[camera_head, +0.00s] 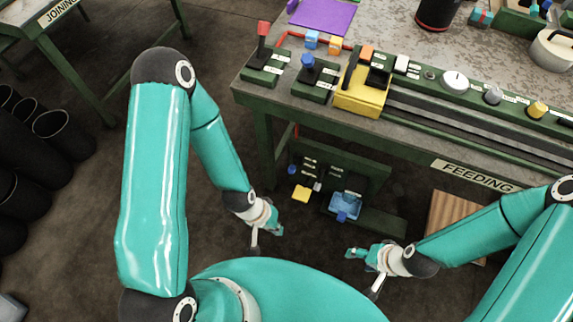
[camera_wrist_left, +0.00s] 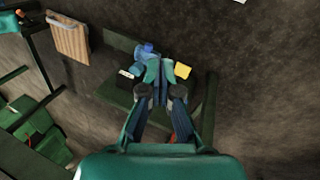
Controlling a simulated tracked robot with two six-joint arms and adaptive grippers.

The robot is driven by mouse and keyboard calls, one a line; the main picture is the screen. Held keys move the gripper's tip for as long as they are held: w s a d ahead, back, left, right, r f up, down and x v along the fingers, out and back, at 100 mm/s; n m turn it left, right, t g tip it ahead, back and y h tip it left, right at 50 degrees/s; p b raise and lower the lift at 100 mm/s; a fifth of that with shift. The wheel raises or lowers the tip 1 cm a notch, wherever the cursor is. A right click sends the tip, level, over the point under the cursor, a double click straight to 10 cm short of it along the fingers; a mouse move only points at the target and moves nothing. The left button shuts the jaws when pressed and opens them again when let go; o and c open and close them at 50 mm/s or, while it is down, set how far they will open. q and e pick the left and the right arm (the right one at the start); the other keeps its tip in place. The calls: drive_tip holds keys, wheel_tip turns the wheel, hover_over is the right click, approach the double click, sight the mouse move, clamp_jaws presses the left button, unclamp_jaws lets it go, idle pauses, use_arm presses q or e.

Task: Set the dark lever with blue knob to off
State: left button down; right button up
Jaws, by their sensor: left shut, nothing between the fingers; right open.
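The lever with the blue knob (camera_head: 307,61) stands on a dark green box with white labels at the near edge of the feeding table. The labels are too small to read, and I cannot tell which position the lever is in. My left gripper (camera_head: 277,227) is shut and empty, low in front of the table and well away from the lever. It also shows in the left wrist view (camera_wrist_left: 161,72), pointing toward the low panel. My right gripper (camera_head: 352,254) is open and empty, further right, also low and clear of the table.
A red-knobbed lever (camera_head: 263,29) stands left of the blue one, and a yellow box (camera_head: 360,97) with a black lever stands right. Dials line the table's edge. A low panel (camera_head: 345,178) with a blue device (camera_head: 345,206) sits under the tabletop. Floor between my arms is clear.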

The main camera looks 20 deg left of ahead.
sight(294, 166)
use_arm(q)
drive_tip(key=w+a+f+n+t+b, duration=0.1)
drive_tip(key=w+a+f+t+b, duration=0.15)
drive_tip(key=w+f+b, duration=0.5)
drive_tip(key=w+a+f+n+t+b, duration=0.2)
drive_tip(key=w+a+f+b, duration=0.1)
drive_tip(key=w+f+b, duration=0.5)
drive_tip(key=w+a+f+n+t+b, duration=0.1)
drive_tip(key=w+a+f+t+b, duration=0.1)
drive_tip(key=w+a+b, duration=0.2)
drive_tip(key=w+a+f+n+t+y+b, duration=0.1)
drive_tip(key=w+a+f+t+b, duration=0.1)
drive_tip(key=w+a+b, duration=0.3)
drive_tip(key=w+b, duration=0.3)
drive_tip(key=b, duration=0.2)
drive_tip(key=shift+w+f+t, duration=0.3)
drive_tip(key=shift+f+t, duration=0.05)
drive_tip(key=shift+b, duration=0.3)
drive_tip(key=w+d+f+b, duration=0.4)
drive_tip(key=w+f, duration=0.2)
drive_tip(key=f, duration=0.2)
drive_tip(key=shift+d+f, duration=0.4)
drive_tip(key=shift+a+f+b, duration=0.1)
drive_tip(key=shift+a+b, duration=0.05)
drive_tip(key=shift+b, duration=0.15)
